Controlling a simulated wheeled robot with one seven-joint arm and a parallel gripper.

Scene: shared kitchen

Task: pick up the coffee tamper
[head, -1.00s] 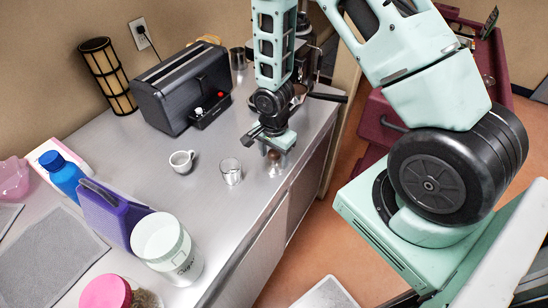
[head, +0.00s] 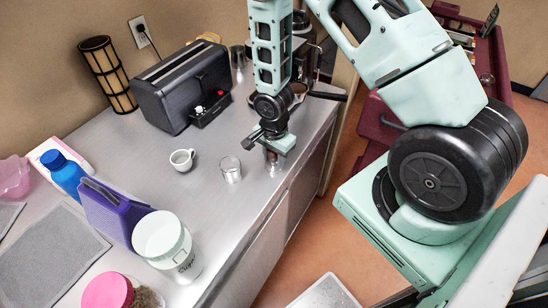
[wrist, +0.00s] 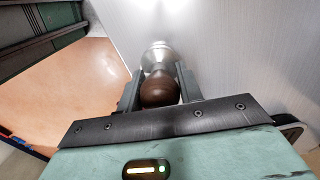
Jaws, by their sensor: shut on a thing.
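The coffee tamper has a brown wooden knob and a silver metal base. In the wrist view its knob (wrist: 160,90) sits between the two fingers of my gripper (wrist: 160,88), and the metal base shows just beyond. In the head view my gripper (head: 271,148) points down over the counter near its front edge. The tamper's metal base (head: 271,165) shows below the fingers, and the knob is mostly hidden by them. My gripper is shut on the tamper. I cannot tell whether the base touches the counter.
A clear glass (head: 230,170) stands close to the left of my gripper, with a white cup (head: 182,160) beyond it. A black toaster (head: 180,88) is behind. A white-lidded jar (head: 168,245) and purple case (head: 112,210) stand at the front left. The counter's edge is just right.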

